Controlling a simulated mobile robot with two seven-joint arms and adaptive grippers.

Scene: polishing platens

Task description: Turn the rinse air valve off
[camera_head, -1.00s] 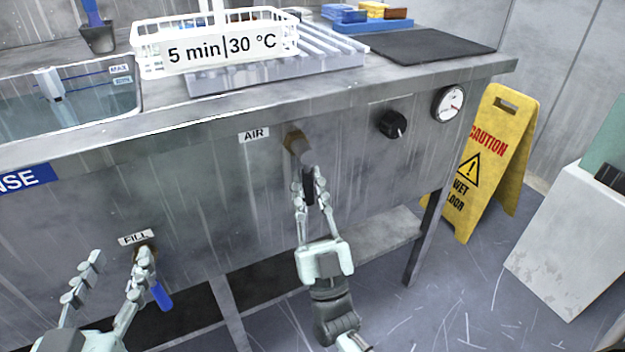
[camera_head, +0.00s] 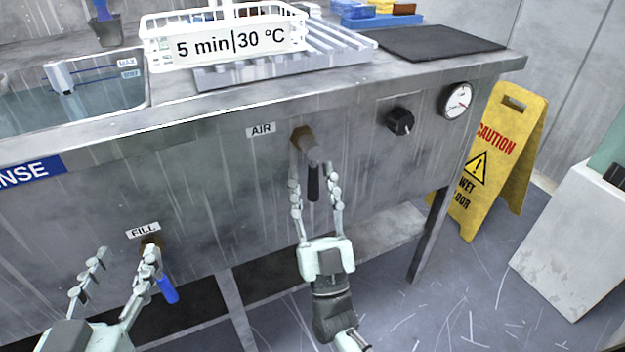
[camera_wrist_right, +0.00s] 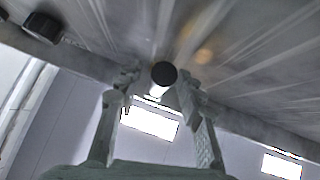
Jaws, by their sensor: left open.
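The air valve (camera_head: 304,142) is on the tank's front panel, right of the AIR label (camera_head: 261,130). It has a brass fitting, and its black handle (camera_head: 314,182) points downward. My right gripper (camera_head: 313,172) is below the valve with its fingers apart, one on each side of the handle. In the right wrist view the handle's round black end (camera_wrist_right: 163,74) shows between the spread fingers (camera_wrist_right: 158,84). Whether a finger touches it is hard to tell. My left gripper (camera_head: 123,260) is open at the lower left, its right finger in front of the fill valve (camera_head: 152,246).
The fill valve's blue handle (camera_head: 168,288) hangs beside my left gripper. A black knob (camera_head: 400,121) and a gauge (camera_head: 457,100) are right of the air valve. A white basket (camera_head: 160,48) stands on the counter. A yellow caution sign (camera_head: 505,150) stands on the floor at right.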

